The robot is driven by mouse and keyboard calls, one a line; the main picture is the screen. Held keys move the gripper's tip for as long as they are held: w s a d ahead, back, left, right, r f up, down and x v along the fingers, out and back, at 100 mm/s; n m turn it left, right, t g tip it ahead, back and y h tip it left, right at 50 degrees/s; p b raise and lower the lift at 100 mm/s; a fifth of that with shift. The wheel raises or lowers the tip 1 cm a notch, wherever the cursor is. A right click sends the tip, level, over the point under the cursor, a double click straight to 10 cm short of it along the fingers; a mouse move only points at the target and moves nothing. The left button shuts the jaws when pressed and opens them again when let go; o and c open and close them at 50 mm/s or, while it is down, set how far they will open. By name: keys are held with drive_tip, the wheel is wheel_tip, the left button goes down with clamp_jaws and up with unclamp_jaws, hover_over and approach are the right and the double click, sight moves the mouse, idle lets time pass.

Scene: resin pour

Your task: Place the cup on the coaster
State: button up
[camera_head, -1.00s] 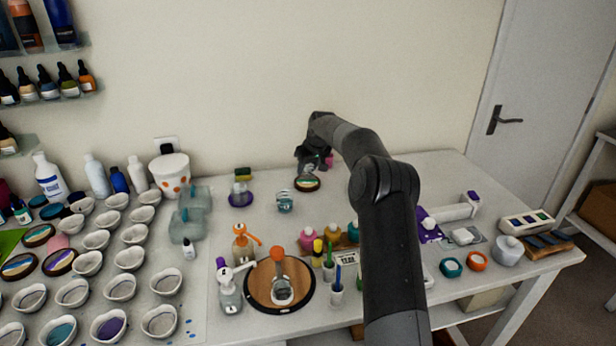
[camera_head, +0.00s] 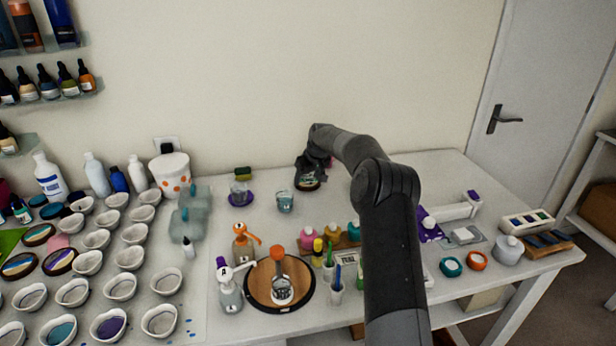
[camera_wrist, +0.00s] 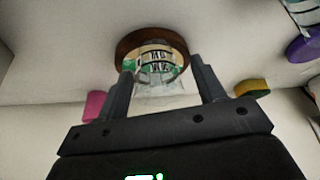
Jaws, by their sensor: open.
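A clear cup (camera_wrist: 165,92) shows between my fingers in the wrist view. It appears to be at a round coaster (camera_wrist: 128,46) with a brown rim; whether it rests flat there I cannot tell. In the head view the coaster (camera_head: 308,186) lies at the back of the table, partly covered by my gripper (camera_head: 310,174). In the wrist view my gripper (camera_wrist: 162,68) is open, with one finger on each side of the cup. The cup itself is hard to make out in the head view.
A glass with bluish contents (camera_head: 285,202) and another glass on a purple disc (camera_head: 241,200) stand left of my gripper. A yellow-green sponge (camera_head: 243,173) lies by the wall. Bottles and a round wooden board (camera_head: 260,292) are nearer.

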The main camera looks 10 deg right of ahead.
drive_tip(key=shift+r, duration=0.1)
drive_tip(key=v, duration=1.2)
drive_tip(key=s+a+r+h, duration=0.1)
drive_tip(key=s+a+r, duration=0.2)
drive_tip(key=s+r, duration=0.35)
drive_tip(key=s+a+r, duration=0.2)
drive_tip(key=s+r, duration=0.1)
drive_tip(key=s, duration=0.7)
drive_tip(key=s+a+r+h, duration=0.1)
drive_tip(key=s+a+r, duration=0.25)
drive_tip(key=s, duration=0.45)
drive_tip(key=s+f+m, duration=0.2)
drive_tip(key=s+f, duration=0.1)
drive_tip(key=s, duration=1.1)
drive_tip(key=s+f+m+t, duration=0.1)
drive_tip(key=s+f, duration=0.2)
drive_tip(key=s, duration=1.2)
drive_tip(key=shift+s+d+f+m, duration=0.2)
drive_tip(key=shift+s+d+m, duration=0.05)
drive_tip(key=shift+d+m, duration=0.15)
